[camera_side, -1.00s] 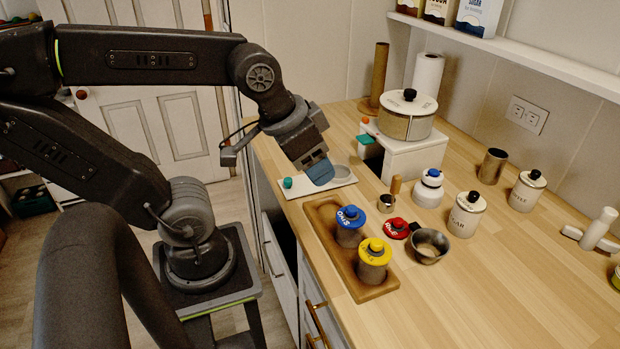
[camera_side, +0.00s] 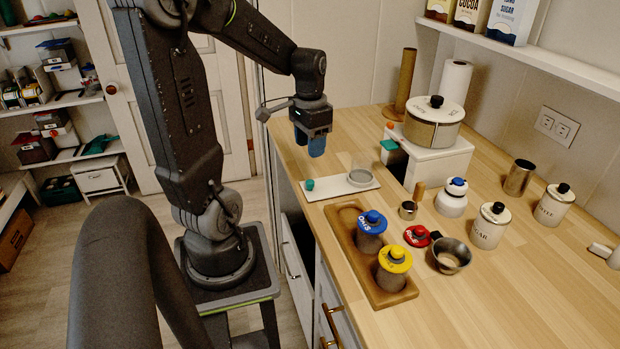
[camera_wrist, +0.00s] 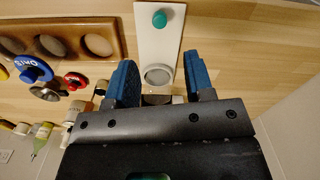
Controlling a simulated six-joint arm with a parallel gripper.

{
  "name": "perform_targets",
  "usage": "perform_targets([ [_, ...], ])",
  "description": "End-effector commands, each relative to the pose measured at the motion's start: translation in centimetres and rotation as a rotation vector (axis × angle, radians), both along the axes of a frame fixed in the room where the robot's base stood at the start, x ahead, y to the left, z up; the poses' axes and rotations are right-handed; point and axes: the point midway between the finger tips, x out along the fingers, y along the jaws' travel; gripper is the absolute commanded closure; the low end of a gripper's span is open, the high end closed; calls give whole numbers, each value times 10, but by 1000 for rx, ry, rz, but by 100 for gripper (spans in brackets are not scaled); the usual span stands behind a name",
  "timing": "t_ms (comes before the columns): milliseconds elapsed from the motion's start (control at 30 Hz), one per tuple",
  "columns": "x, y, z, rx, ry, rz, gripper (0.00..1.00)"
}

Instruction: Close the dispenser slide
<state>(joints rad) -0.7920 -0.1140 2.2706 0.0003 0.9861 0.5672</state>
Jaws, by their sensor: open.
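The dispenser appears to be the white box (camera_side: 437,160) with a lidded round canister (camera_side: 435,124) on top. A dark opening and a teal block (camera_side: 390,146) show on its left side. A long white plate (camera_side: 334,189), which may be the slide, lies in front of the opening; whether it joins the box is unclear. It has a teal knob (camera_side: 310,185) at its left end and a round clear cup (camera_side: 360,176) near its right end. My gripper (camera_side: 316,148) is open and empty above and behind the plate. In the wrist view its blue fingers (camera_wrist: 160,62) straddle the plate's cup end.
A wooden tray (camera_side: 371,284) with blue- and yellow-topped jars stands in front. A red-topped item (camera_side: 417,236), metal pan (camera_side: 451,256), small cup (camera_side: 407,210) and white bottle (camera_side: 452,198) stand right of it. Tall rolls (camera_side: 405,80) stand behind the dispenser.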

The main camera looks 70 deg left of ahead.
Motion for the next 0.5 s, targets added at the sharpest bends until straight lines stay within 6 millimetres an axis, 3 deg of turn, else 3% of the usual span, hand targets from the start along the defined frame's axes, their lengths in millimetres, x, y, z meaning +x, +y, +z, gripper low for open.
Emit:
perform_targets([
  [300, -1, -1, -66, -4, 4, 0, 52],
  [500, 0, -1, -91, -1, 2, 0, 52],
])
